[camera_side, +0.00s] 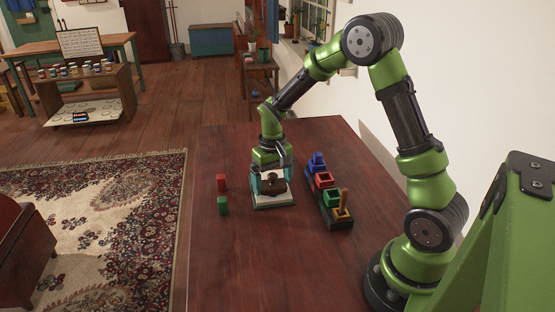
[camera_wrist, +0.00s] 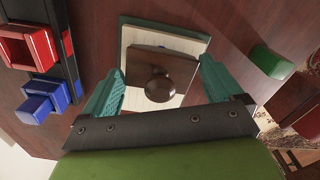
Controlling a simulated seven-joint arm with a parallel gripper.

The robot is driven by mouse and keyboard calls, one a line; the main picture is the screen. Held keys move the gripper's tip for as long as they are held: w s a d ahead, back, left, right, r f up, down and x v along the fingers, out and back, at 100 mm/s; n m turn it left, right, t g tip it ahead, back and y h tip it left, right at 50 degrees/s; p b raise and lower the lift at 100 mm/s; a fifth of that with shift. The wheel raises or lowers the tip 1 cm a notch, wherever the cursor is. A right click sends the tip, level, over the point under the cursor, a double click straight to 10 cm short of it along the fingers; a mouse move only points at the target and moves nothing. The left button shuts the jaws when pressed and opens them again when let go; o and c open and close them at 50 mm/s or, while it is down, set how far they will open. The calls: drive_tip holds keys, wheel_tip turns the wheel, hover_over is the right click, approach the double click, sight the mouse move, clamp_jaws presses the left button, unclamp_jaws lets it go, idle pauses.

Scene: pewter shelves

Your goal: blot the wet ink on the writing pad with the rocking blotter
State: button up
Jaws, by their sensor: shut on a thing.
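The rocking blotter, a brown block with a round dark knob, shows in the wrist view (camera_wrist: 158,84) and, partly hidden, in the side view (camera_side: 272,191). My gripper (camera_side: 272,183) points down with its teal fingers on either side of the blotter, shut on it. The writing pad (camera_side: 286,200), white with a green border, lies under the blotter on the table; it also shows in the wrist view (camera_wrist: 131,42). A bit of blue ink (camera_wrist: 172,46) shows at the blotter's far edge; the blotter hides the rest. I cannot tell whether the blotter touches the pad.
A dark rack (camera_side: 328,214) with blue, red and green holders and an orange piece stands right of the pad in the side view. A red block (camera_side: 221,182) and a green block (camera_side: 222,206) stand to its left. The table's front is clear.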

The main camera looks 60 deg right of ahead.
drive_tip(key=shift+f, duration=0.6)
idle(1.3)
drive_tip(key=shift+r, duration=3.6)
